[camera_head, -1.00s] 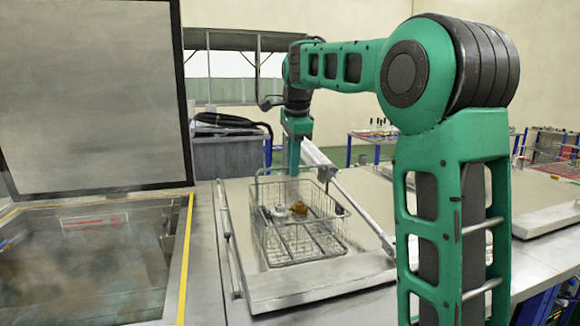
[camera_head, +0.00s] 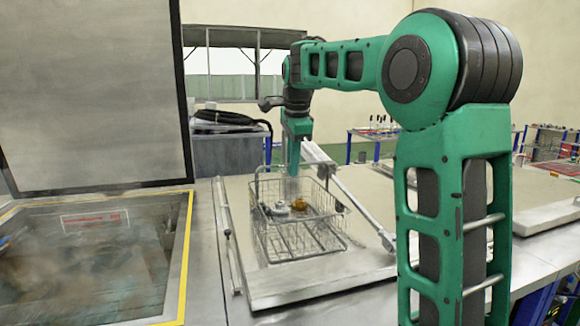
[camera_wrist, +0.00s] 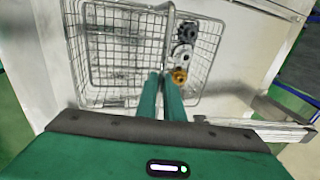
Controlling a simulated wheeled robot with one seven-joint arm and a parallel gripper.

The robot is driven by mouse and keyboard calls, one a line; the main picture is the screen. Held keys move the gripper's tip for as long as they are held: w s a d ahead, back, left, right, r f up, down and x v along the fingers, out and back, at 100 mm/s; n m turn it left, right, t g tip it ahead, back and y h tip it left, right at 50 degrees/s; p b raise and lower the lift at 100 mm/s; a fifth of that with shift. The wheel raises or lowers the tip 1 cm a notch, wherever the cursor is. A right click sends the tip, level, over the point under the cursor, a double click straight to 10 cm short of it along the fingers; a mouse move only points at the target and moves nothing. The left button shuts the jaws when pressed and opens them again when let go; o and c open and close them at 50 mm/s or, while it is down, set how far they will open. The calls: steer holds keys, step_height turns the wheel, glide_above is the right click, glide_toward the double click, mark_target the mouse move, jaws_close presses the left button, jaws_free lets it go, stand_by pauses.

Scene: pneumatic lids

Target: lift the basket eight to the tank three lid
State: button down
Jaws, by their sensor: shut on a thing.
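My gripper (camera_head: 292,168) is shut on the handle of a wire basket (camera_head: 290,240), at the far side of a closed metal tank lid (camera_head: 310,290). In the wrist view, the two green fingers (camera_wrist: 163,78) meet at the handle bar that crosses the basket (camera_wrist: 115,45). Grey metal parts and a brass-coloured part (camera_wrist: 179,75) lie in the basket, on one side of the handle. The basket is roughly level over the lid. I cannot tell whether its bottom touches the lid. No tank number is readable.
An open tank (camera_head: 90,260) with a yellow-edged rim is at left, its lid (camera_head: 95,95) raised. A light metal bar (camera_head: 345,195) slopes down close to the basket's right side. Another closed lid (camera_head: 545,200) is at right.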

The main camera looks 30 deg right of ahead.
steer(key=shift+s+f, duration=0.1)
steer(key=shift+f, duration=0.25)
steer(key=c, duration=1.8)
jaws_free()
steer(key=shift+r, duration=0.1)
steer(key=w+v, duration=0.1)
steer(key=v, duration=0.6)
steer(key=w+v, duration=0.1)
steer(key=v, duration=0.7)
steer(key=w+v, duration=0.1)
steer(key=v, duration=0.6)
steer(key=shift+d+r, duration=0.4)
steer(key=shift+r, duration=0.15)
